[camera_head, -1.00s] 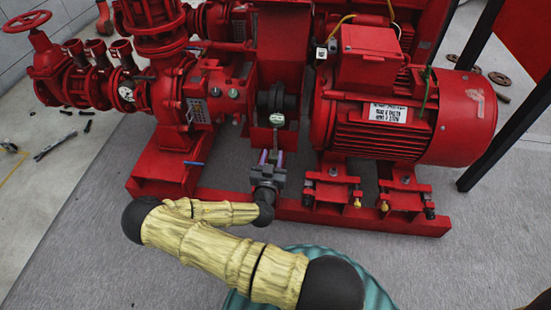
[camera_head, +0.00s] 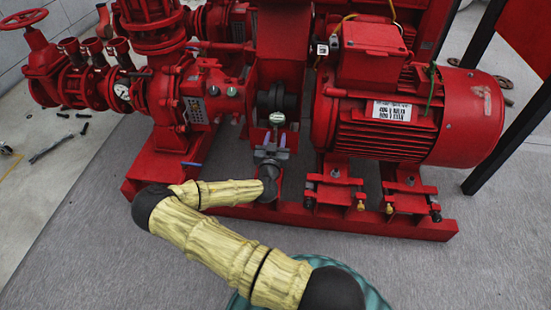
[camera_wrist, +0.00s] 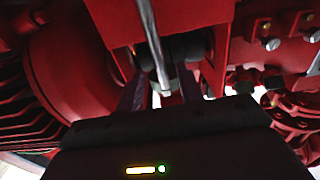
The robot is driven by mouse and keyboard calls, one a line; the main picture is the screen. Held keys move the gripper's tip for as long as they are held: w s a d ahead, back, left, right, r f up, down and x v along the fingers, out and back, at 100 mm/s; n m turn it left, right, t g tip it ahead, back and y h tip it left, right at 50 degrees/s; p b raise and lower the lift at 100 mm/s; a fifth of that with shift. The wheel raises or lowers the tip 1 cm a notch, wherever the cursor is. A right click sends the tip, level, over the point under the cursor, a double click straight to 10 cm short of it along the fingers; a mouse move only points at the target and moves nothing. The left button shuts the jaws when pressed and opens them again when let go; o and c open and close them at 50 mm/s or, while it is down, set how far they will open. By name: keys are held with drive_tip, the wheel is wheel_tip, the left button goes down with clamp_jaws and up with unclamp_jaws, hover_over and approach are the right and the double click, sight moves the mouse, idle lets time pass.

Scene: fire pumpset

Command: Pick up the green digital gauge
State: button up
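A small round gauge (camera_head: 277,118) with a pale, slightly greenish face stands on a thin stem in front of the pump's shaft coupling. Its face is too small to read. My gripper (camera_head: 271,142) is just below the gauge head, at the stem, in front of the red frame. In the wrist view, a thin metal rod (camera_wrist: 155,45), probably the stem, runs down between the two fingers of my gripper (camera_wrist: 160,88). The fingers stand apart with a gap on each side of the rod. Contact cannot be made out. The gauge head is outside the wrist view.
The red motor (camera_head: 417,110) stands close on the right and the red pump casing (camera_head: 203,92) on the left. A red base frame (camera_head: 330,213) runs below. A white dial gauge (camera_head: 122,92) sits on the piping. Grey floor (camera_head: 450,275) in front is clear.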

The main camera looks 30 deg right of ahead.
sight(275, 138)
drive_tip(key=w, duration=0.1)
drive_tip(key=d+b, duration=0.1)
drive_tip(key=w+f+b, duration=0.1)
drive_tip(key=shift+w+d, duration=0.25)
drive_tip(key=shift+w, duration=0.1)
drive_tip(key=shift+w+d+r+b, duration=0.25)
drive_tip(key=shift+w+d+b, duration=0.05)
drive_tip(key=shift+w+b, duration=0.15)
clamp_jaws()
drive_tip(key=shift+r, duration=0.1)
idle(1.0)
